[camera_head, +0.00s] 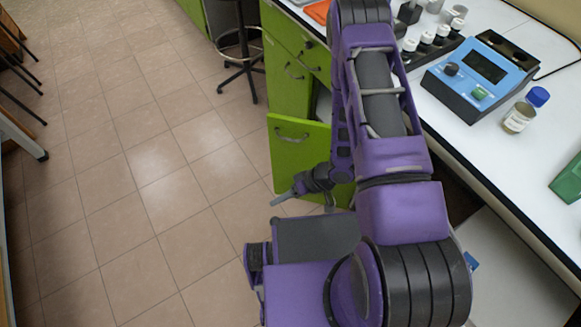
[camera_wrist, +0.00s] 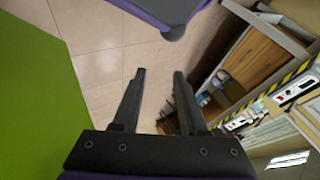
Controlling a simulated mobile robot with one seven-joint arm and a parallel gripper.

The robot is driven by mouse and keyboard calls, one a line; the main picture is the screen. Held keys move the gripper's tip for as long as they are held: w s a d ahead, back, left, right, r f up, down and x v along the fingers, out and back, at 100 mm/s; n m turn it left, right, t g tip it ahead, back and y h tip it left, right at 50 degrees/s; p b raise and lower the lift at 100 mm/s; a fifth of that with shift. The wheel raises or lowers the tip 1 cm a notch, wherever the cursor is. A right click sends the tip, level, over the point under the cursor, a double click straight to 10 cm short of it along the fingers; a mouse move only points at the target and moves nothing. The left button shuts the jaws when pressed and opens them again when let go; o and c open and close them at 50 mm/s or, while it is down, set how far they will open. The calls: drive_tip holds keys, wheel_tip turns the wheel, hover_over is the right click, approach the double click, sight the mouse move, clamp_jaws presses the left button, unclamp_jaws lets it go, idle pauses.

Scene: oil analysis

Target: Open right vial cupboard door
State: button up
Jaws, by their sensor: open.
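A green cupboard (camera_head: 284,82) stands under the white bench. Its lower green door panel (camera_head: 298,158) has a curved grey handle and stands out from the cupboard front, with a pale gap visible behind its top edge. My gripper (camera_head: 300,198) is low, at the bottom of this panel, with nothing seen between its fingers. In the wrist view my gripper (camera_wrist: 158,82) has its two dark fingers apart and empty, pointing over the floor. A green panel (camera_wrist: 35,95) fills the left side there. My purple arm hides much of the cupboard in the head view.
The white bench top (camera_head: 440,120) carries a blue instrument (camera_head: 481,76), a blue-capped jar (camera_head: 525,110) and several dark vials. A black stool (camera_head: 243,60) stands beyond the cupboard. Tiled floor (camera_head: 130,190) at left is clear. Shelving (camera_wrist: 255,60) shows in the wrist view.

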wheel_tip(320, 180, down, 5)
drive_tip(key=w+n+g+h, duration=0.1)
drive_tip(key=n+h, duration=0.6)
drive_tip(key=n, duration=0.3)
drive_tip(key=s+a+r+n+t+h, duration=0.2)
drive_tip(key=a+r+n+t+h, duration=0.15)
drive_tip(key=n, duration=0.65)
drive_tip(key=s+a+r+n+t+h+p, duration=0.15)
drive_tip(key=r+n+t+h, duration=0.3)
drive_tip(key=n, duration=0.65)
drive_tip(key=s+a+r+n+t+h, duration=0.25)
drive_tip(key=n+t+h, duration=0.2)
drive_tip(key=n, duration=0.55)
drive_tip(key=r+x, duration=0.1)
drive_tip(key=x, duration=1.6)
drive_tip(key=shift+w+a, duration=0.2)
drive_tip(key=shift+w, duration=0.15)
clamp_jaws()
